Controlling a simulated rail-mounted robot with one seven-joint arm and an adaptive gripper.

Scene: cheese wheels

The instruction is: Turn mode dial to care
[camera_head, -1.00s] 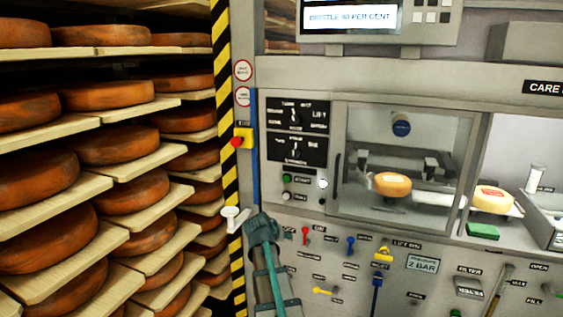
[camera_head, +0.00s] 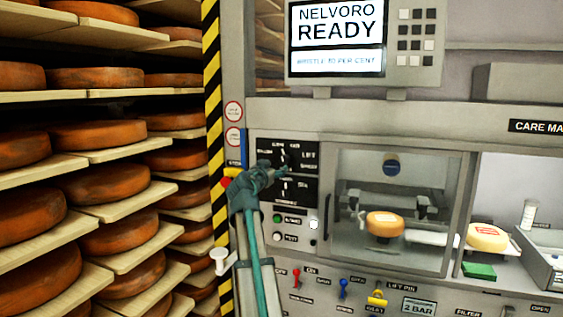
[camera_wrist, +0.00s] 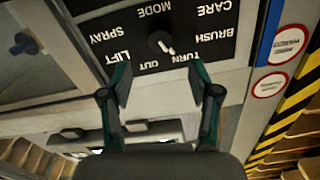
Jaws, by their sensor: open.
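The mode dial (camera_wrist: 160,41) is a dark round knob with a white pointer on a black label plate (camera_wrist: 230,22), which appears upside down in the wrist view. The pointer slants toward the TURN and BRUSH words; CARE is at the plate's upper right in that view. My gripper (camera_wrist: 160,80) is open and empty, its two green fingertips apart, just below the dial in the wrist view. In the head view my gripper (camera_head: 284,171) is in front of the black plates (camera_head: 305,151) and hides part of them.
A glass-fronted chamber (camera_head: 388,255) with a cheese wheel (camera_head: 385,223) is right of the plates. A green button (camera_head: 277,218) and levers sit below. A yellow-black striped post (camera_head: 212,85) and cheese shelves (camera_head: 100,155) are at left. The screen (camera_head: 337,22) reads NELVORO READY.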

